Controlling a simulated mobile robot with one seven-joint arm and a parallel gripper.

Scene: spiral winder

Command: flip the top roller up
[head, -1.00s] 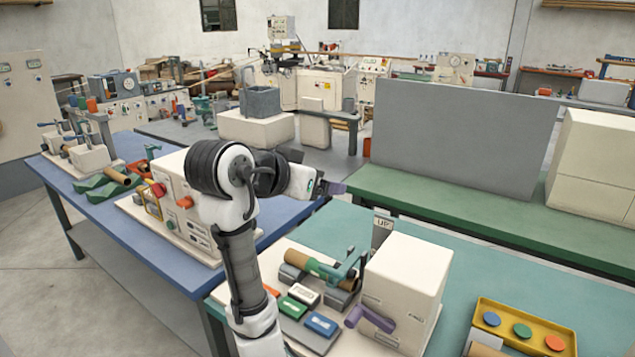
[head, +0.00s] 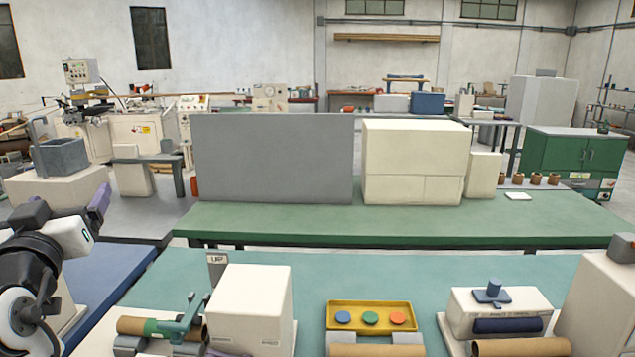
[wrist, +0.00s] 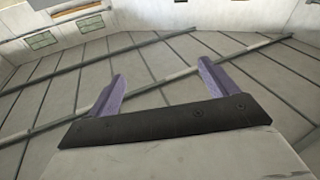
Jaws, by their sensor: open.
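My gripper (wrist: 160,70) is open and empty, its two purple fingers apart, with only wall and ceiling behind them in the wrist view. In the head view my gripper (head: 99,208) is at the left, raised and well away from the rollers. On the near teal table, a brown tube (head: 134,326) with a green band lies at a teal lever arm (head: 186,322), beside a white box (head: 250,308) and an "UP" sign (head: 217,263). At the right, a dark blue roller (head: 508,325) sits above a brown tube (head: 522,347). I cannot tell which is the top roller.
A yellow tray (head: 334,327) with blue, green and orange buttons stands between the two machines. A green bench (head: 330,222) behind carries a grey panel (head: 273,158) and a cream box (head: 413,160). The teal table's back strip is clear.

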